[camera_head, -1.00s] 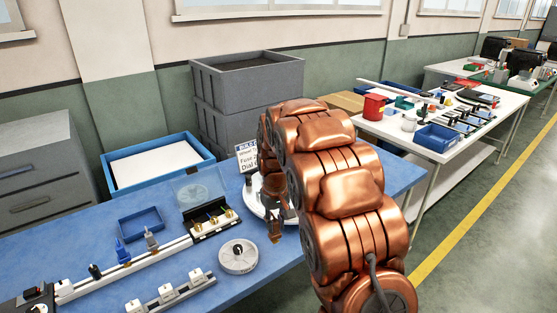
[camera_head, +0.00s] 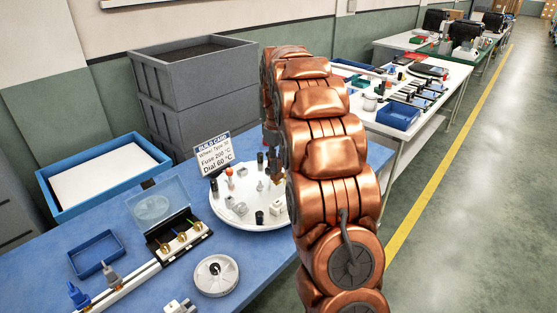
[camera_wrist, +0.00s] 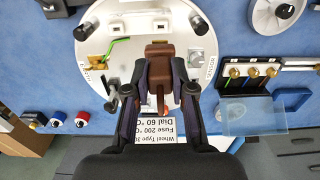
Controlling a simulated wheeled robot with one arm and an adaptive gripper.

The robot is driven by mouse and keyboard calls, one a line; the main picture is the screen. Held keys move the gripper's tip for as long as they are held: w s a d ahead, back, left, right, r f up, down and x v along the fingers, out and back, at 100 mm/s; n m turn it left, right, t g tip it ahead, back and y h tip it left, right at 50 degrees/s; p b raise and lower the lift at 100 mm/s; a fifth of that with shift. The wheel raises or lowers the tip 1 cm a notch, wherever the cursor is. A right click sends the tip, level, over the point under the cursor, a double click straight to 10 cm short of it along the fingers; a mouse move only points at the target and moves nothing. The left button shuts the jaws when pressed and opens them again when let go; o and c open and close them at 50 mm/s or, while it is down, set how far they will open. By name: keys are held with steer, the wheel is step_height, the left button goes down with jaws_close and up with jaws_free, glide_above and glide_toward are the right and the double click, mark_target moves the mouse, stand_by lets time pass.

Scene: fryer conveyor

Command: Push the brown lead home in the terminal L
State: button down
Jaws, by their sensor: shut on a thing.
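My gripper (camera_wrist: 158,92) is shut on the brown lead (camera_wrist: 158,62) in the wrist view. The lead's brown body sits between the two dark fingers, and a thin copper-coloured end shows below it. The gripper is over the edge of a round white plate (camera_wrist: 140,25), which also shows in the head view (camera_head: 226,211). A green-yellow wire (camera_wrist: 118,42) runs to a small metal block (camera_wrist: 97,62) on this plate. I cannot read a letter L, so I cannot tell which part is terminal L. In the head view my arm hides most of the gripper.
A build card (camera_head: 213,153) stands behind the plate. An open-lidded black box with brass pieces (camera_head: 180,240) and a grey-white dial disc (camera_head: 216,276) lie left. A blue tray (camera_head: 97,255) and stacked grey crates (camera_head: 190,90) are further left and behind.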

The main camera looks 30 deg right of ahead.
mark_target(278, 175)
steer(key=shift+f, duration=2.5)
steer(key=shift+s+f+b, duration=0.1)
steer(key=shift+f+b, duration=0.25)
steer(key=shift+b, duration=0.2)
steer(key=shift+b, duration=0.45)
steer(key=shift+f+b, duration=0.5)
steer(key=shift+f, duration=0.55)
stand_by(0.5)
steer(key=c, duration=0.9)
jaws_free()
steer(key=shift+r, duration=0.1)
steer(key=shift+r+p, duration=0.55)
steer(key=shift+r, duration=2.4)
